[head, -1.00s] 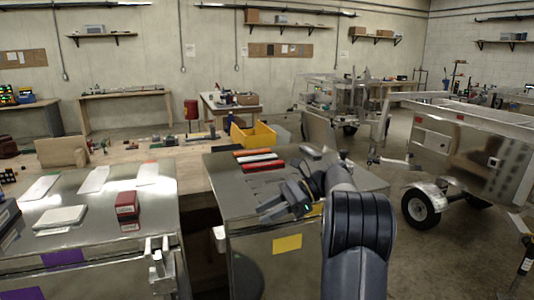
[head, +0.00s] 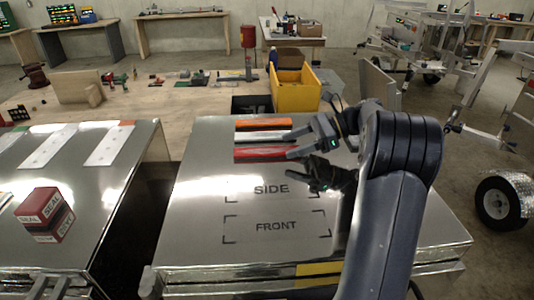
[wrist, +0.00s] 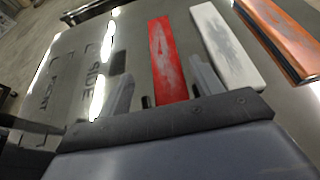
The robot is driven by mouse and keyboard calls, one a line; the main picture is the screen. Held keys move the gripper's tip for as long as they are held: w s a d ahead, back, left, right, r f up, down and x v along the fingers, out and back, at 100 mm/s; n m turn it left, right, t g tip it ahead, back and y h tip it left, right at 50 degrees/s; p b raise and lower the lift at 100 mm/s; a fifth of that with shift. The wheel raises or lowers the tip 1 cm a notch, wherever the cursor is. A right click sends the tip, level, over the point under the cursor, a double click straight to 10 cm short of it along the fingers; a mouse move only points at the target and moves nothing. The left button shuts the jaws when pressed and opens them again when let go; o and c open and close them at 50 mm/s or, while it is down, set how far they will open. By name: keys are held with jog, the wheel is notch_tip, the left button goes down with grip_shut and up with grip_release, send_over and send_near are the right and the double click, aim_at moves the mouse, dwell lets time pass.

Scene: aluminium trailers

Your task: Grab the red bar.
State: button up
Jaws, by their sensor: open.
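The red bar (head: 262,154) lies flat on the right metal cabinet top, nearest me in a row of bars. In the wrist view the red bar (wrist: 166,45) shows scuffed, its near end in line with the gap between my fingers. My gripper (head: 299,168) is open and empty, at the right end of the red bar in the head view. In the wrist view my gripper (wrist: 162,72) has one finger on each side of the bar, with space on both sides. I cannot tell the height of the fingers over the top.
A white bar (head: 259,137) and an orange bar (head: 264,122) lie parallel behind the red one. Marked SIDE and FRONT areas in front of the bars are empty. A yellow bin (head: 296,92) stands behind. A red SEAL box (head: 45,215) sits on the left cabinet.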

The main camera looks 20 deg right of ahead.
aim_at(269, 150)
jog(key=shift+w+d, duration=0.2)
jog(key=shift+r+p+x, duration=0.1)
jog(key=shift+p+x, duration=0.15)
jog(key=shift+x, duration=1.1)
jog(key=shift+r+p+x, duration=0.15)
jog(key=shift+p+x, duration=0.1)
jog(key=shift+x, duration=1.05)
jog(key=shift+w, duration=0.1)
jog(key=shift+c, duration=0.3)
jog(key=c, duration=1)
